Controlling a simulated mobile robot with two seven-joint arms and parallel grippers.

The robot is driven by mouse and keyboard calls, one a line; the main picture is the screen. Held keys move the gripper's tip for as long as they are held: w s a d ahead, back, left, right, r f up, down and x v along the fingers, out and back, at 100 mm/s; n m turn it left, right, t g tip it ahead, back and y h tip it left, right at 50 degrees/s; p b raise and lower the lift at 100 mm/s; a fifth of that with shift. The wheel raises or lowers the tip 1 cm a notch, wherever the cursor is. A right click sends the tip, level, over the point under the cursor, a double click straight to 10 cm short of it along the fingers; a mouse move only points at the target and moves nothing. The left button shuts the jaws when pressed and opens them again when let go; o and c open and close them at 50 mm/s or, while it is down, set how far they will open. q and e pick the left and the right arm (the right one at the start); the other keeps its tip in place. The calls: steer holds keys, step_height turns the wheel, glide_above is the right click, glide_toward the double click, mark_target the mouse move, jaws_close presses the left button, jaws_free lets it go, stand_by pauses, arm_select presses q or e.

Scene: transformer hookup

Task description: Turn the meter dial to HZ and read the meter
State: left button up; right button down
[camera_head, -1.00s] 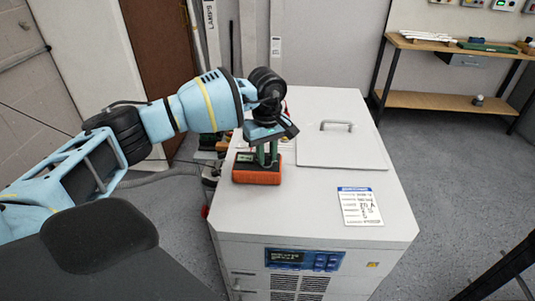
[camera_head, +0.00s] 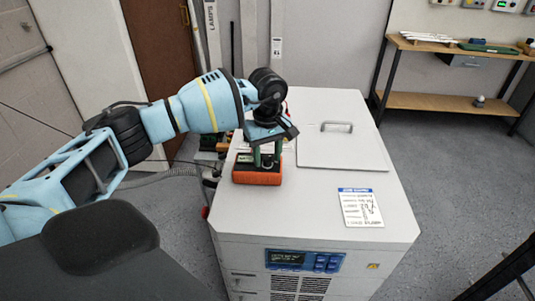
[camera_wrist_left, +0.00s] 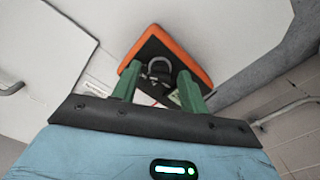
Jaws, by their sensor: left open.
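The meter (camera_head: 257,177) is an orange-edged box with a dark face, on the near left part of the white cabinet's top. My left gripper (camera_head: 266,156) points down over it, with its green fingers at the meter's face. In the left wrist view the meter (camera_wrist_left: 187,47) lies beyond the open fingers (camera_wrist_left: 158,92). A grey ring-shaped part (camera_wrist_left: 158,68) shows on its face between the fingers. I cannot tell whether the fingers touch it. The dial's marks and the meter's reading are not legible. My right gripper is not in view.
The white cabinet (camera_head: 300,205) has a lid with a handle (camera_head: 337,126) and a printed card (camera_head: 360,207) on top. A blue control panel (camera_head: 303,260) is on its front. A wooden workbench (camera_head: 450,101) stands at the back right. Grey floor is clear between them.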

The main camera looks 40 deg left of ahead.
mark_target(267, 157)
arm_select(q)
steer(key=shift+r, duration=0.1)
step_height(267, 157, up, 8)
steer(key=shift+f, duration=0.2)
steer(key=shift+s+f, duration=0.1)
stand_by(0.6)
